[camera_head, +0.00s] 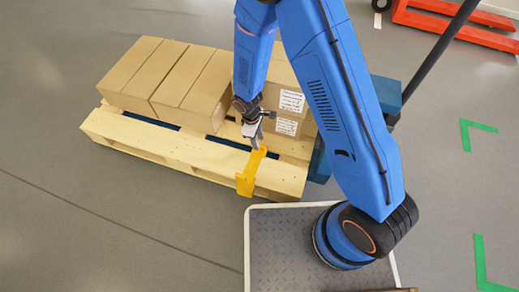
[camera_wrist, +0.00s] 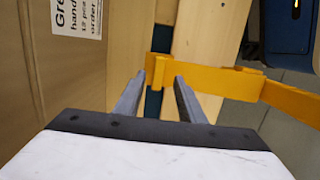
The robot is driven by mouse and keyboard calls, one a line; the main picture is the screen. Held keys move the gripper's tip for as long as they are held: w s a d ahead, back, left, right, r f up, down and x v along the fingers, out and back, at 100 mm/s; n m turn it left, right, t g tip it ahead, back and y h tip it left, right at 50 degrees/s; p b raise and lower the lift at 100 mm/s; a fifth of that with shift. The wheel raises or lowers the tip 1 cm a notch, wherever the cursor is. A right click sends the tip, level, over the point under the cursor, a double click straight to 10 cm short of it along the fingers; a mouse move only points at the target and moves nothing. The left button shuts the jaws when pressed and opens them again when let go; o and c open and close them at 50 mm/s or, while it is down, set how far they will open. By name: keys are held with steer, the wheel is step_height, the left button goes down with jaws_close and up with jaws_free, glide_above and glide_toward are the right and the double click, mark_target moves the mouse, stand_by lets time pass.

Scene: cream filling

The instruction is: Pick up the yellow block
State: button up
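The yellow block (camera_head: 250,173) is a bent, bracket-like piece hooked over the front edge of the wooden pallet. In the wrist view the yellow block (camera_wrist: 225,82) runs from the middle to the right edge, with a small raised tab near the fingertips. My gripper (camera_head: 254,138) is just above its upper end. In the wrist view my gripper (camera_wrist: 155,90) is open, its two fingers apart, with the tab between and slightly beyond the tips. I cannot tell whether either finger touches it.
The pallet (camera_head: 180,145) carries several cardboard boxes (camera_head: 175,78). A box with a white label (camera_wrist: 78,15) stands close to the left of my gripper. A red-orange pallet jack (camera_head: 455,25) is at the top right. The floor in front of the pallet is clear.

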mark_target(260, 145)
steer(key=shift+d+f, duration=0.2)
steer(key=shift+f, duration=1.2)
steer(key=shift+d+f, duration=0.2)
steer(key=shift+f, duration=1.15)
jaws_close()
